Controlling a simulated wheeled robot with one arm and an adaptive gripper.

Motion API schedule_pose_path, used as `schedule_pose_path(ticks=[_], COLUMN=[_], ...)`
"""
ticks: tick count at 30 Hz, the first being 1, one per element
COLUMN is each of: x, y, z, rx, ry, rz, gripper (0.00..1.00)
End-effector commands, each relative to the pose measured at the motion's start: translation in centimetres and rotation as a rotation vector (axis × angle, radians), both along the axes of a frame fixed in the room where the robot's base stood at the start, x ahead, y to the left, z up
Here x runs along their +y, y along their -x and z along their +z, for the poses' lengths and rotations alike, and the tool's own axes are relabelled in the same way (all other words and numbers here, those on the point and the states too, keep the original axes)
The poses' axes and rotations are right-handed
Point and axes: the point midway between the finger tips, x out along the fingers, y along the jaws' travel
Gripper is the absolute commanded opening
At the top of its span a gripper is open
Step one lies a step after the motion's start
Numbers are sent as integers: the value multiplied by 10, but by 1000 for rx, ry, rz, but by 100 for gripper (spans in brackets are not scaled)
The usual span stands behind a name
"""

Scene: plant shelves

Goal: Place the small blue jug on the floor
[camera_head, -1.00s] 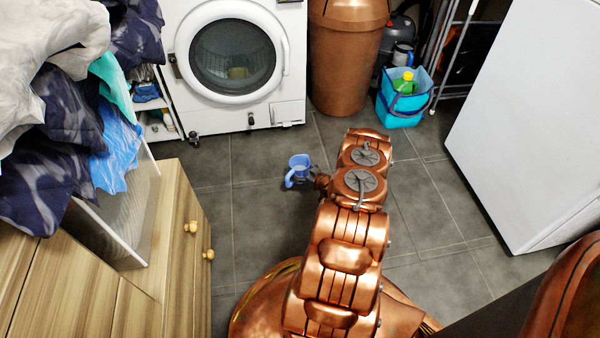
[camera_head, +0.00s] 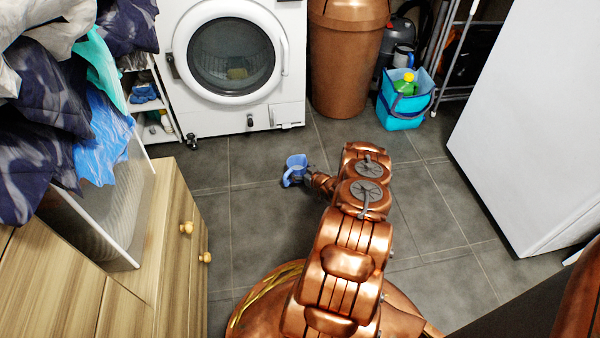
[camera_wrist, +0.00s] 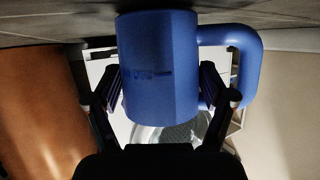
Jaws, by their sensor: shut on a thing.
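The small blue jug (camera_head: 296,167) is in my gripper, over the grey tiled floor (camera_head: 258,215) in front of the washing machine. In the wrist view the jug (camera_wrist: 158,65) fills the upper middle, with its handle to the right. My gripper (camera_wrist: 162,100) has a finger on each side of the jug's body and is shut on it. In the head view my gripper (camera_head: 310,178) is small and partly hidden by my arm. I cannot tell whether the jug's base touches the floor.
A white washing machine (camera_head: 235,110) stands behind, with a copper bin (camera_head: 347,65) and a turquoise bag (camera_head: 400,122) to its right. A wooden drawer cabinet (camera_head: 165,240) is at left and a white appliance (camera_head: 530,130) at right. Floor around the jug is clear.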

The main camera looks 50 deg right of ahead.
Motion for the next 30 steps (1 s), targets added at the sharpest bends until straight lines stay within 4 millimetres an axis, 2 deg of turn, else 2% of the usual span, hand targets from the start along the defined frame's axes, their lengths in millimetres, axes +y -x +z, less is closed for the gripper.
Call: schedule_pose_path(ticks=[5, 6, 11, 23, 26, 30], x=[0, 0, 0, 0, 1, 5], y=[-1, 0, 0, 0, 7, 25], z=[-3, -3, -2, 1, 5, 12], rx=[-1, -1, -1, -1, 0, 2], ry=[1, 1, 0, 0, 0, -3], rz=[1, 1, 1, 0, 0, -1], gripper=[36, 83, 100, 100, 100, 100])
